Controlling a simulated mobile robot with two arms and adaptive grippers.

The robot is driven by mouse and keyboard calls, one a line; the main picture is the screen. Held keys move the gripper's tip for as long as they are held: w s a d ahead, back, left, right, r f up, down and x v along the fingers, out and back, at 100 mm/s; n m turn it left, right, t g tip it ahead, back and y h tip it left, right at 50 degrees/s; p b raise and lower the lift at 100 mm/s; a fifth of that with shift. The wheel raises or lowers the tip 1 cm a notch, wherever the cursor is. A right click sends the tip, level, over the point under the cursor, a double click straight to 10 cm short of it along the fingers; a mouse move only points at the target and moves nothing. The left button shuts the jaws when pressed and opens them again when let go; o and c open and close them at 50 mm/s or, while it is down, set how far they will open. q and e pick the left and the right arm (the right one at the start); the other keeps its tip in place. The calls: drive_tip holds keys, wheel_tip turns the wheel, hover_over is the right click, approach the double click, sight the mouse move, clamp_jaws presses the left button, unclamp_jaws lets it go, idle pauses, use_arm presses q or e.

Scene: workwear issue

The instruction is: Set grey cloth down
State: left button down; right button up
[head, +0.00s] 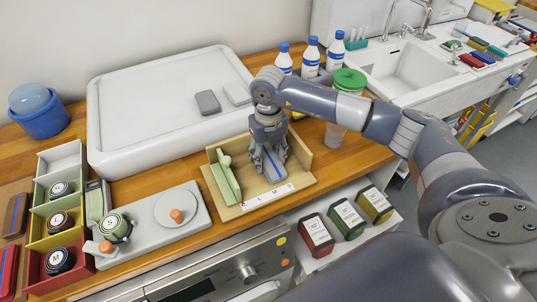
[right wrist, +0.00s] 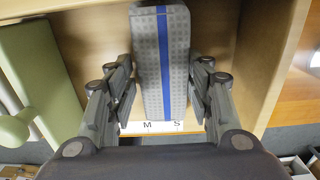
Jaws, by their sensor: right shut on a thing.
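The grey cloth (right wrist: 160,64) is a folded block with a blue stripe along it. My right gripper (head: 270,160) is shut on the cloth, with a finger on each long side, and points down into the wooden box (head: 299,139). The cloth (head: 273,172) is inside the low walls of this box, right of a pale green piece with a knob (head: 225,180). The box's front edge bears a label strip with letters. Whether the cloth touches the box floor, I cannot tell. My left gripper is not in view.
A white tray (head: 130,128) with two grey blocks lies behind. White bottles with blue caps (head: 311,57) and a green-lidded tub (head: 349,79) stand close to my right arm.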

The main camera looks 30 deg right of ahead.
sight(268, 159)
drive_tip(key=shift+s+f, duration=0.15)
drive_tip(key=o, duration=1.1)
drive_tip(key=shift+o, duration=0.8)
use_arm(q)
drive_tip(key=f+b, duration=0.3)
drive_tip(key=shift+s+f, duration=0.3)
use_arm(e)
wheel_tip(268, 159, up, 12)
